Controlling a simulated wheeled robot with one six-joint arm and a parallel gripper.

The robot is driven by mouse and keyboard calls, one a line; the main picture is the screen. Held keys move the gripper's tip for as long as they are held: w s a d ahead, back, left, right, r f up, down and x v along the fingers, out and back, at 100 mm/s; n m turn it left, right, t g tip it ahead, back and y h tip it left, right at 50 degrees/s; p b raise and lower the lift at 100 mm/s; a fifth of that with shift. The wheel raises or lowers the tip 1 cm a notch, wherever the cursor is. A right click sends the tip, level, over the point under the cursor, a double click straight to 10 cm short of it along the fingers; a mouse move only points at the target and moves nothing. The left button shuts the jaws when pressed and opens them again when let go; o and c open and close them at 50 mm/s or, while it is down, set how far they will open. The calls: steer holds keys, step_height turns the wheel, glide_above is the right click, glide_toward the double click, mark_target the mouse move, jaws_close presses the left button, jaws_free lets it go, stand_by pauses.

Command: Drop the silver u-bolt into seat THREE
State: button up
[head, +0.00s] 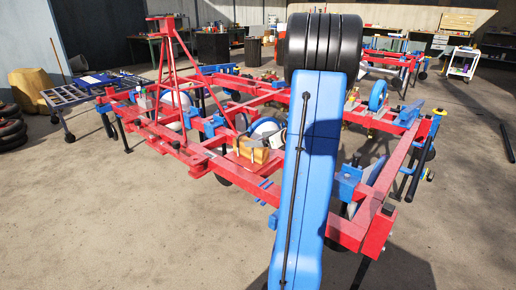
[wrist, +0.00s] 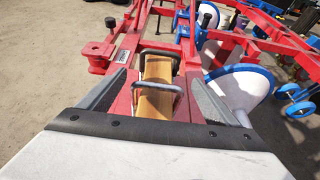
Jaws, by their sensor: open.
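The silver u-bolt (wrist: 160,86) shows in the wrist view as a grey bent rod over a tan block or box (wrist: 155,104). Whether it rests on the tan piece is hard to tell. My gripper (wrist: 161,75) is open, with one grey finger on each side of the u-bolt and tan piece, apart from both. In the head view the tan piece (head: 251,153) sits on the red frame, left of my blue arm; the u-bolt is too small to make out there. No seat marked THREE can be read in either view.
The red planter frame (head: 372,226) spreads around my arm, with a tall red A-shaped mast (head: 165,60) at left. White-and-blue discs (wrist: 243,88) stand right of my gripper in the wrist view. Open concrete floor (head: 90,220) lies at the front left.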

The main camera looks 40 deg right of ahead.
steer(key=shift+x, duration=2.35)
steer(key=shift+a+f, duration=0.1)
steer(key=c, duration=1.2)
